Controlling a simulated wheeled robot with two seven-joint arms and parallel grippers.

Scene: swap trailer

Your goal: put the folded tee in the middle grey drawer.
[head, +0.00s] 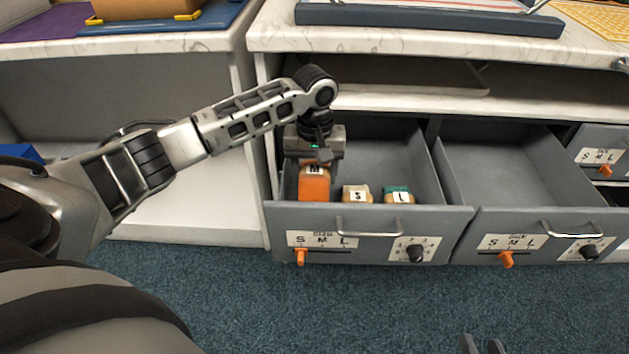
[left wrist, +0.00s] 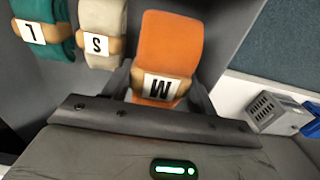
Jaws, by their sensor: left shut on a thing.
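The orange folded tee (head: 314,187) has a tan band and an M label. My left gripper (head: 316,160) reaches down into the open leftmost grey drawer (head: 350,218) and is shut on the tee. In the left wrist view the tee (left wrist: 170,45) sits between the fingers. Beside it in that drawer are a cream tee labelled S (head: 357,193) and a green tee labelled L (head: 397,194). The open drawer to the right, middle of the three in view (head: 500,218), looks empty.
A third grey drawer (head: 600,143) at the right edge is only partly in view. The drawers carry handles, orange sliders and black knobs. A marble-patterned counter (head: 400,40) lies above, with a blue-grey tray (head: 430,17) on it. The blue carpet (head: 350,305) in front is clear.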

